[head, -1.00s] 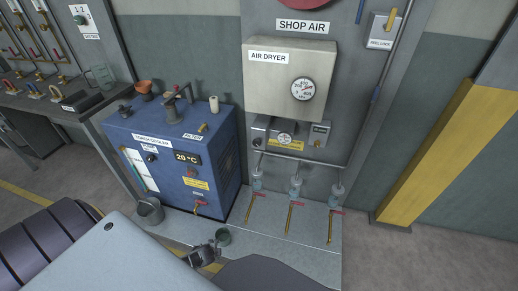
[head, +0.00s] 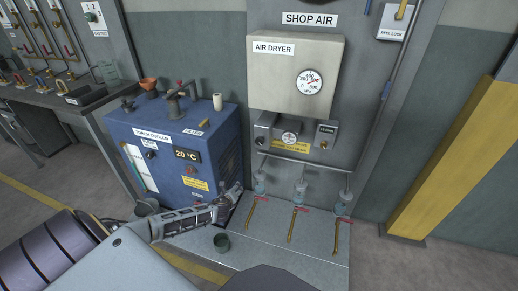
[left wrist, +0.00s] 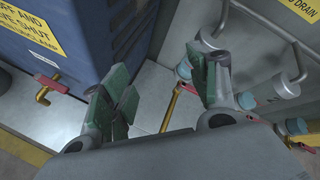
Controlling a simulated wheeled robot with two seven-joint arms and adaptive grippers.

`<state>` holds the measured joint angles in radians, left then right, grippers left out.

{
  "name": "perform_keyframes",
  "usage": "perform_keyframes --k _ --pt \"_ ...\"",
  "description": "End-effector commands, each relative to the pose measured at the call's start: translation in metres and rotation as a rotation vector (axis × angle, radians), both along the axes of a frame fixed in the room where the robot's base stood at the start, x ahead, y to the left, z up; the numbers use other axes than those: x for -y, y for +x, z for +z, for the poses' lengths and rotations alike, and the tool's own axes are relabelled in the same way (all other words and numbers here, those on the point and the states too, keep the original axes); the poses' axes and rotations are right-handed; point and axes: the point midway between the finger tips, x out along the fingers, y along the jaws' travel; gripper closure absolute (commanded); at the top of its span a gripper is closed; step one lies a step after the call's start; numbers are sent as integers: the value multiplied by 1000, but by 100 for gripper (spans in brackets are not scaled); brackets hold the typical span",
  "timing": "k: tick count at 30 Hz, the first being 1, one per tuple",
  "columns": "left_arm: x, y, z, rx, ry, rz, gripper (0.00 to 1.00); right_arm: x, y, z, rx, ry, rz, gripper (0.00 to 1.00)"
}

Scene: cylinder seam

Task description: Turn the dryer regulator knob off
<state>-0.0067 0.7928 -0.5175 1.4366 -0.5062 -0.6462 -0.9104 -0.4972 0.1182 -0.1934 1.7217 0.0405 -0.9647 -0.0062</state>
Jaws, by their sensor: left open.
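The air dryer (head: 295,75) is a beige box with a round gauge on the wall panel. Below it sits a grey regulator assembly with a small dial (head: 289,138). A small brass knob (head: 323,145) is on its right block, under a label too small to read. My left gripper (head: 236,189) is low in front of the blue cooler's right side, below and left of the regulator and apart from it. In the left wrist view its green-padded fingers (left wrist: 163,88) are spread with nothing between them. The regulator knob is not recognisable there. My right gripper is not in view.
The blue torch cooler (head: 178,150) stands left of my gripper. Several grey filter bowls (head: 300,190) hang under a pipe, with brass drain valves (head: 294,225) with red handles below. A yellow-edged pillar (head: 440,165) is at right.

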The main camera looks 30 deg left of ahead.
Motion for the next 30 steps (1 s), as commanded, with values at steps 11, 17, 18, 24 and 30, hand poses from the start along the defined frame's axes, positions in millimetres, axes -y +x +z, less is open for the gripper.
perform_keyframes --k 11,17,18,24,30 --pt "17 42 82 67 399 -230 40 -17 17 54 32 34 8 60" --pt "33 51 124 102 612 -324 40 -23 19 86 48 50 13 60" --pt "37 51 132 109 655 -340 40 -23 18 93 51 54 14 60" --pt "56 50 168 143 860 -409 40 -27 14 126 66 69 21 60" --pt "70 45 191 166 998 -446 40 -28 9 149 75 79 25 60"
